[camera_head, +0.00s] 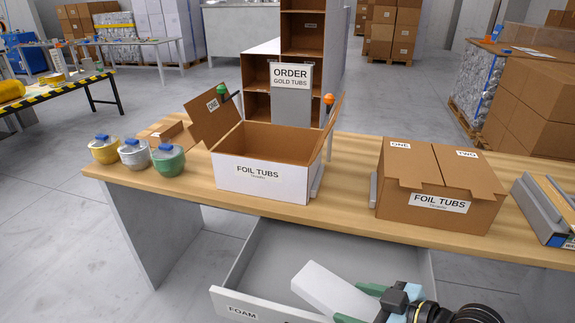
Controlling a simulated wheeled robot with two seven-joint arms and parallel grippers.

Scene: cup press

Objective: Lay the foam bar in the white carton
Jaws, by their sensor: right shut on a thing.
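The foam bar (325,289) is a plain white block, tilted, low in the view over the open drawer. My right gripper (357,303) is shut on its right end, with one green finger on each side. The white carton (262,181), labelled "FOIL TUBS", stands open on the table, beyond and to the left of the bar. Its brown flaps stand out at the left and right. The carton's floor is mostly hidden by its front wall. My left gripper is not in view.
The grey drawer (270,253) labelled "FOAM" is pulled out under the table (345,216). Gold, silver and green tubs (136,154) stand left of the carton. A closed brown carton (437,187) stands to the right. An order sign (291,77) is behind.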

